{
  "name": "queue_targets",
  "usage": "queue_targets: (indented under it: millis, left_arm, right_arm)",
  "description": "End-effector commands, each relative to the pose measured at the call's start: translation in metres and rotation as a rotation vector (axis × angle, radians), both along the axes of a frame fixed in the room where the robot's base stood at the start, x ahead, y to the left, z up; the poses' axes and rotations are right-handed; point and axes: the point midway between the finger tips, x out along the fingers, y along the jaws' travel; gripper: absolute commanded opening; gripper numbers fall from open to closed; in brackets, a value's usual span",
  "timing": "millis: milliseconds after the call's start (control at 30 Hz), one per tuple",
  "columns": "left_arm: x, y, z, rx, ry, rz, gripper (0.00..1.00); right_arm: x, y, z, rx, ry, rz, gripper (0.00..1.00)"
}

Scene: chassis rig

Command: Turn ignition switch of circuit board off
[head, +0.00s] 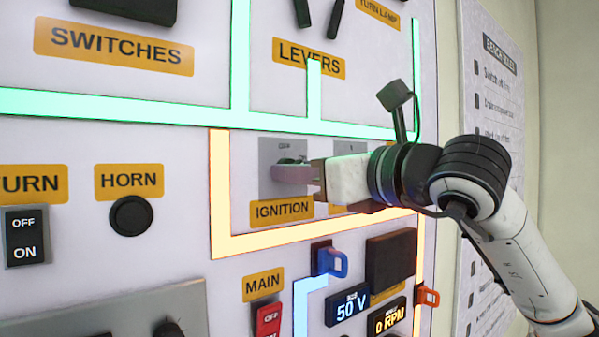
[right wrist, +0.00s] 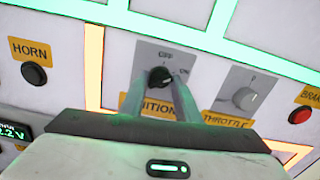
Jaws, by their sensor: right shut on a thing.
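The ignition switch is a dark round knob (right wrist: 160,77) on a grey plate marked OFF and ON, above the orange IGNITION label (head: 281,212). In the head view its plate (head: 268,152) shows, and the knob is mostly hidden by my fingers. My right gripper (head: 293,172) reaches in from the right and is shut on the knob. In the right wrist view its two fingers (right wrist: 160,98) lie on either side of the knob. The knob's pointer is too small to read surely. My left gripper is not in view.
The THROTTLE knob (right wrist: 246,98) sits just right of the ignition. A HORN button (head: 131,216) is to the left. Below are a red MAIN switch (head: 268,319), a blue part (head: 331,262) and a 50 V display (head: 348,306). Levers (head: 302,12) are above.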

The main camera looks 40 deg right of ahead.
Motion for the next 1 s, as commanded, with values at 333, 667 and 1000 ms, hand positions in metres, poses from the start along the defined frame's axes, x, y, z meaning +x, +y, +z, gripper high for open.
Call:
queue_targets:
  millis: [333,667,1000]
  left_arm:
    - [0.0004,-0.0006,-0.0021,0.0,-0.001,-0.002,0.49]
    - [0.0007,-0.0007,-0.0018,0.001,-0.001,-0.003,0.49]
    - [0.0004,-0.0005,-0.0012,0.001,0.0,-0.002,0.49]
  right_arm:
    - [-0.0003,-0.0007,0.0008,-0.292,-0.025,0.0,0.07]
    - [-0.0003,-0.0012,0.0016,-0.598,-0.049,-0.001,0.07]
    - [-0.0004,-0.0013,0.0024,-0.84,-0.069,-0.001,0.07]
